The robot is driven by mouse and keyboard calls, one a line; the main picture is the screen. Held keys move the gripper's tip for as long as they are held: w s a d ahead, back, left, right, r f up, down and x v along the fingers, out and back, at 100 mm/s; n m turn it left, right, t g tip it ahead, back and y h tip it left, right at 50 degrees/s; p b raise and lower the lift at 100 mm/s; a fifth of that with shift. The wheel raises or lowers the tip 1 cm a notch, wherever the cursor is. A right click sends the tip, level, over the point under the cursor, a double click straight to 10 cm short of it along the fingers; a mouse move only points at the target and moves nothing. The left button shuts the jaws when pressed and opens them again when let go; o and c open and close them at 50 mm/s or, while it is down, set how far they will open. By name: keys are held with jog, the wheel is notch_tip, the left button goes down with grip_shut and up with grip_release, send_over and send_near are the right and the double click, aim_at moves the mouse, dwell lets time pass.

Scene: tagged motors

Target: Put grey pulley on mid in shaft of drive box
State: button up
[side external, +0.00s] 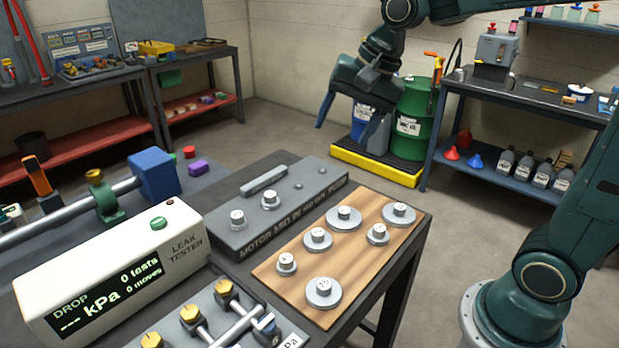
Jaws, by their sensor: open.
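The drive box (240,238) is a long grey block with raised lettering on its front, partly readable as "MOTOR MID IN". Several grey pulleys of differing sizes, such as a large one (343,218) and a small one (286,264), stand on a wooden board (362,265) right of the box. Their tags are too small to read. My gripper (341,132) is open and empty, high above and beyond the box and board.
A white leak tester (115,275) stands left of the drive box. Valve fittings (225,290) are in front, and a pipe with a blue block (154,174) is behind left. Space above the board is clear.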

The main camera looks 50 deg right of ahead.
jog(key=s+f+n+t+h, duration=0.1)
jog(key=s+f+n, duration=0.1)
jog(key=s+n, duration=0.9)
jog(key=s, duration=0.7)
jog(key=shift+s+d, duration=0.2)
jog(key=shift+d, duration=0.1)
